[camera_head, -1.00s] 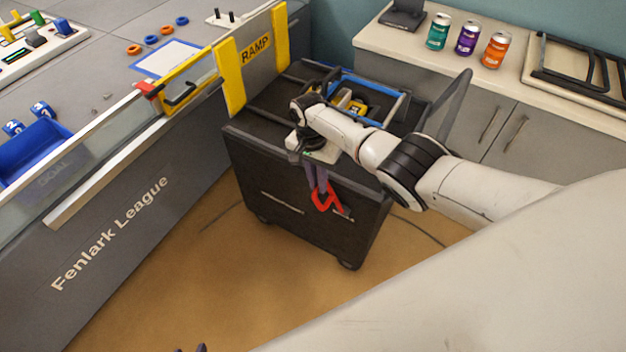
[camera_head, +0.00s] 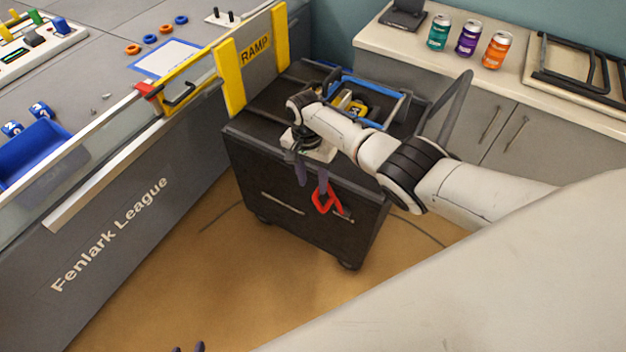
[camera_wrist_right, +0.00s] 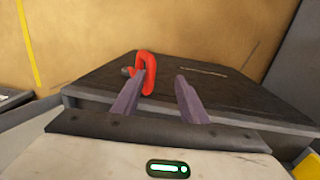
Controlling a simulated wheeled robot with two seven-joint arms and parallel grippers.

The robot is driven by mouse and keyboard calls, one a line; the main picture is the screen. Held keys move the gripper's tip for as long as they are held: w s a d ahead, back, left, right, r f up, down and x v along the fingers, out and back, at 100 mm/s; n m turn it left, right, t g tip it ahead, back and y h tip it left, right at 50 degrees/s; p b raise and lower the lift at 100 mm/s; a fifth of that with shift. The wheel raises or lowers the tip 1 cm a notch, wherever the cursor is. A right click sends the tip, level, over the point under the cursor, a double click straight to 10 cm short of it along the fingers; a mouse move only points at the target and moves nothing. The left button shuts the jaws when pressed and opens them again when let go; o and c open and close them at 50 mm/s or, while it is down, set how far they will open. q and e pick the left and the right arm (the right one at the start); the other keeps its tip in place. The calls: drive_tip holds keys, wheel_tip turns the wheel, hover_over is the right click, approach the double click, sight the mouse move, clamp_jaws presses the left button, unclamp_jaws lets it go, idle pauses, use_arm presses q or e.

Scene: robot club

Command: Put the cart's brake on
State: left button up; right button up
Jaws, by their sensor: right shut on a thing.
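The dark cart (camera_head: 290,215) stands beside the grey game table, its front face toward me. A red brake lever (camera_head: 327,199), loop-shaped, shows at that face. It also shows in the right wrist view (camera_wrist_right: 149,75), against the inner side of the left finger. My right gripper (camera_head: 311,183) is at the lever and shut on it, though its fingers show a gap in the wrist view (camera_wrist_right: 159,82). The exact contact of the other finger is unclear. Only the dark fingertips of my left gripper (camera_head: 189,348) show at the bottom edge, apart and empty.
The cart carries a blue-edged frame (camera_head: 375,88) with a yellow item inside. A RAMP panel (camera_head: 254,60) stands between cart and table. Three cans, including an orange one (camera_head: 497,50), stand on the back counter. The floor (camera_head: 230,280) before the cart is clear.

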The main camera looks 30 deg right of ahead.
wheel_tip(320, 180, up, 9)
drive_tip(key=p, duration=0.2)
drive_tip(key=shift+w+a, duration=0.15)
drive_tip(key=shift+w, duration=0.3)
drive_tip(key=shift+s, duration=0.1)
